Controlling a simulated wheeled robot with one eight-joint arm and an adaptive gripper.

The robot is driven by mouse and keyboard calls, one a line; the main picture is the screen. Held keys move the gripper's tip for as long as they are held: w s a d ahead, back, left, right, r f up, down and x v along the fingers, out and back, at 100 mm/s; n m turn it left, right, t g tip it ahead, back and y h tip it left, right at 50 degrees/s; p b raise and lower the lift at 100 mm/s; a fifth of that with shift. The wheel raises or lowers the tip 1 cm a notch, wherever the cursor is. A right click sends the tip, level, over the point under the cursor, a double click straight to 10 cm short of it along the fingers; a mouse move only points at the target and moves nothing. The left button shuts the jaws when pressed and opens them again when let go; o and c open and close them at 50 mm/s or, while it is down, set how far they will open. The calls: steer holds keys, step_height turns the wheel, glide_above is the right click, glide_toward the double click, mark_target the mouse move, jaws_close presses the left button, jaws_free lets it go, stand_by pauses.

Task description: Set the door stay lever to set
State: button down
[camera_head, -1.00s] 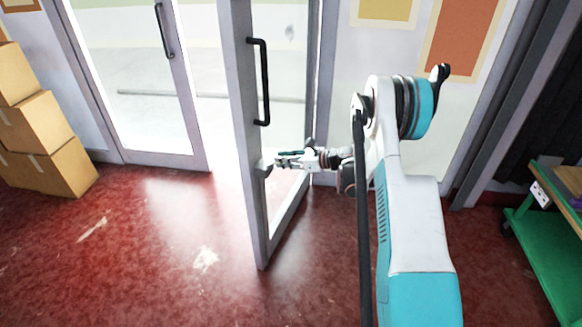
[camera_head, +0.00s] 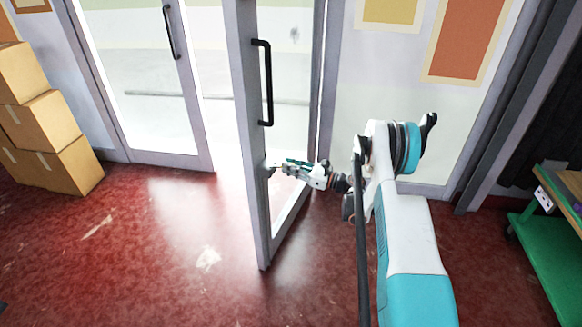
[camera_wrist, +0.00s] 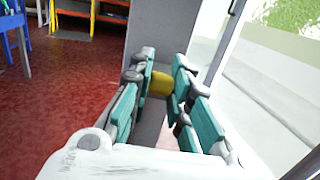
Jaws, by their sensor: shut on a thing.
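The open glass door (camera_head: 250,200) has a grey frame and a black pull handle (camera_head: 266,84). My gripper (camera_head: 280,168) is at the door's edge, below that handle. In the wrist view, my gripper (camera_wrist: 163,78) has its teal-padded fingers closed around a yellow piece (camera_wrist: 158,84), which appears to be the grip of the door stay lever. It sits between the pads, in front of the grey door face (camera_wrist: 172,38). The fingers hide most of the lever, and its setting marks cannot be made out.
Cardboard boxes (camera_head: 48,130) are stacked at the left wall. A second glass door (camera_head: 150,90) stands at the back left. A green cart (camera_head: 550,250) is at the right. The red floor (camera_head: 150,270) left of the open door is clear.

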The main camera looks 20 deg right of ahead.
steer(key=c, duration=1.5)
jaws_free()
steer(key=shift+a, duration=0.1)
steer(key=v, duration=1.2)
steer(key=shift+f, duration=0.15)
